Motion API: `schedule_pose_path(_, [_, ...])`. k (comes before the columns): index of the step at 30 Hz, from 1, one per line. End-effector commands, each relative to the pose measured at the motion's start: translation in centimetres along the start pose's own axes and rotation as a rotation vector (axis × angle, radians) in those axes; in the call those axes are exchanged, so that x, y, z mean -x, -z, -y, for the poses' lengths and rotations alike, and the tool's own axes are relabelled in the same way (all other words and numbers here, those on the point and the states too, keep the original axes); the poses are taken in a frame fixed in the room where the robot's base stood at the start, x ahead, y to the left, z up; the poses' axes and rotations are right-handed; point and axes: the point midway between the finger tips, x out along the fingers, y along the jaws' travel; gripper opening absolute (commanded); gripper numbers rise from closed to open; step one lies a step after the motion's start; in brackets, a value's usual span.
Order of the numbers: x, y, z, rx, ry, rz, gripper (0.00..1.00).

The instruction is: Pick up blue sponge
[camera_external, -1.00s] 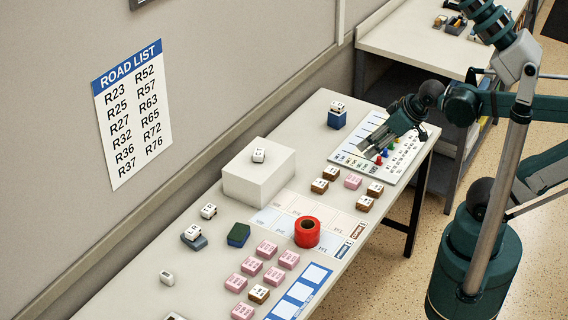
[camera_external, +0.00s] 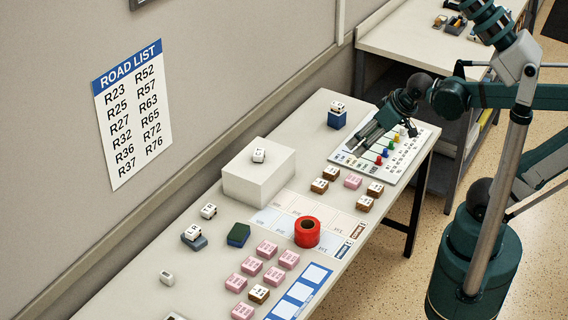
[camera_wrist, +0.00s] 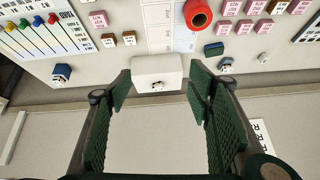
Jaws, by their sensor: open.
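The blue sponge (camera_external: 238,235) is a small dark blue block with a green top. It lies on the table left of the red roll, and it also shows in the wrist view (camera_wrist: 213,49), right of the white box. My gripper (camera_external: 362,143) is over the back left part of the peg board, well apart from the sponge. In the wrist view my gripper (camera_wrist: 158,80) has its two green-padded fingers spread wide with nothing held between them.
A white box (camera_external: 258,184) with a white die on top stands between my gripper and the sponge. A red roll (camera_external: 307,232), pink blocks (camera_external: 267,249) and a grey-blue block (camera_external: 199,243) lie near the sponge. A blue cube (camera_external: 337,120) stands at the back.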

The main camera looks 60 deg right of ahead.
Motion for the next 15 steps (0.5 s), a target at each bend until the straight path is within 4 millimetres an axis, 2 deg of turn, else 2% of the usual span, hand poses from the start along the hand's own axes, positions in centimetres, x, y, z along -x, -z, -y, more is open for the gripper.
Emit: schedule_pose_path(15, [-3.7,5.2,3.6,-0.229,0.002,0.106,0.51])
